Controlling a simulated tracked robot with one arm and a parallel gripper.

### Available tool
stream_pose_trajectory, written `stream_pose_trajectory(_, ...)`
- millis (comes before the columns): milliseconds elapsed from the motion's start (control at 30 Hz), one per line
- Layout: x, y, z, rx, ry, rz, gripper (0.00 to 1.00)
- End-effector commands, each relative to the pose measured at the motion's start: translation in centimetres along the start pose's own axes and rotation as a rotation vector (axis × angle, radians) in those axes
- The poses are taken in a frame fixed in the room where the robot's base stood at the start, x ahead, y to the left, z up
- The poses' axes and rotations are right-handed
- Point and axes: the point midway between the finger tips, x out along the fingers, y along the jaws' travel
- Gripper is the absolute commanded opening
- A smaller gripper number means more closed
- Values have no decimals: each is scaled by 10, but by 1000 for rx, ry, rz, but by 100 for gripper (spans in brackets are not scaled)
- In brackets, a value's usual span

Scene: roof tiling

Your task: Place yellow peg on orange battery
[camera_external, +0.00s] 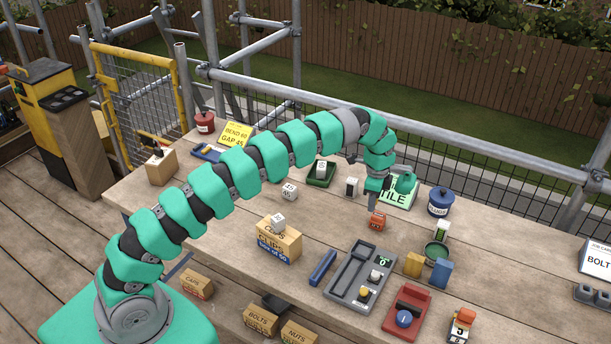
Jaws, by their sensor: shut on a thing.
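My gripper (374,203) points down over the table's middle right. It is shut on a small orange-red block (378,222) with pale markings, directly under its fingers; the exact contact is small and partly hidden. A yellow upright block (413,264), which looks like the yellow peg, stands apart from my gripper, lower right. A small yellow piece (364,293) also sits in the grey tray (345,284). A white piece with an orange top (463,324), perhaps the orange battery, stands at the front right. I cannot tell for sure which object is the battery.
A scaffold rail runs behind the table.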

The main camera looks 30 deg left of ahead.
Motion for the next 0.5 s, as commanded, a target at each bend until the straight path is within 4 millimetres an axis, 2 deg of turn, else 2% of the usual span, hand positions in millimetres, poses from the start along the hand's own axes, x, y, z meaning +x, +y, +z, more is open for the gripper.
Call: stream_pose_trajectory(500,0,-23,-18,2,0,1,5)
